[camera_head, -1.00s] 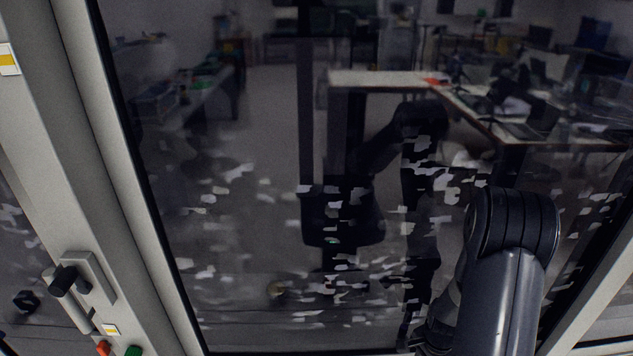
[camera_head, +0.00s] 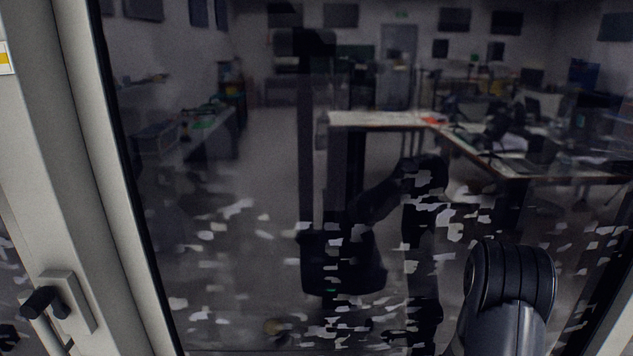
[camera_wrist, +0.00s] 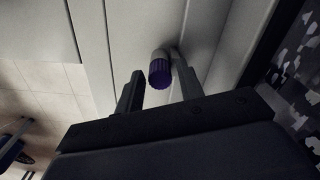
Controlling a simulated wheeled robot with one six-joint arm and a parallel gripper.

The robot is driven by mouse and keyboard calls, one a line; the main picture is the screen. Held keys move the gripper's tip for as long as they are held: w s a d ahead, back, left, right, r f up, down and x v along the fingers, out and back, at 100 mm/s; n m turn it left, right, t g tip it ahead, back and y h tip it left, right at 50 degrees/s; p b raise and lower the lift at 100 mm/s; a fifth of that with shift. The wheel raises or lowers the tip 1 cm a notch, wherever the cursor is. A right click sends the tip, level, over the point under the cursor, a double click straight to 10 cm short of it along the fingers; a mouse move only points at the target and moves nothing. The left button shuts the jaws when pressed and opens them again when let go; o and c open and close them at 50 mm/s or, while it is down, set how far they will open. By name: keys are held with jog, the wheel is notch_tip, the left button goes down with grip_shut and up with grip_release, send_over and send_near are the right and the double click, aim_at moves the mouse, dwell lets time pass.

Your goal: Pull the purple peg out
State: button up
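The purple peg (camera_wrist: 159,73) shows in the wrist view as a ribbed purple cap on a short grey cylinder, standing out from a pale panel. My gripper (camera_wrist: 157,82) is open around it in that view, with one dark finger to the left and one to the right. The peg appears between the fingers near their tips, with a visible gap on the left. The right finger is close to it, and I cannot tell whether they touch. In the head view, neither the peg nor my gripper's fingers show.
A large dark glass pane (camera_head: 250,200) with reflections and pale patches fills the head view. A light frame post (camera_head: 75,150) stands at the left, with a black handle (camera_head: 45,300) low on it. Tiled floor (camera_wrist: 40,100) shows at the left in the wrist view.

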grip_shut()
jog(key=shift+r, duration=0.35)
jog(key=shift+r+p, duration=1.9)
jog(key=shift+r, duration=1.15)
